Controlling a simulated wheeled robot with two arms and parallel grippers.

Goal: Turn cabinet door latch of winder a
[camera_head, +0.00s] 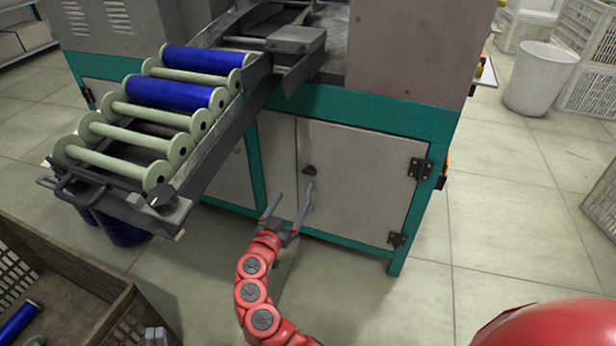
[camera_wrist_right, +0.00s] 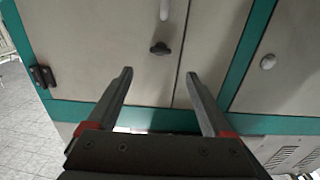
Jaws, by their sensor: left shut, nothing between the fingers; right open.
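The winder's pale cabinet door (camera_head: 355,185) sits in a teal frame in the head view. Its dark latch knob (camera_head: 309,170) is near the door's upper left edge; it also shows in the right wrist view (camera_wrist_right: 160,48), below the pale handle (camera_wrist_right: 165,9). My right gripper (camera_head: 290,197) is open and empty in front of the door. In the right wrist view its fingertips (camera_wrist_right: 158,73) point at the door, with the latch between and beyond them, apparently untouched. My left gripper (camera_head: 156,336) barely shows at the bottom left, fingertips together, away from the door.
A sloping rack (camera_head: 215,150) with pale and blue bobbins juts out left of the door. A brown crate (camera_head: 105,300) stands at the lower left. Hinges (camera_head: 420,168) are on the door's right side.

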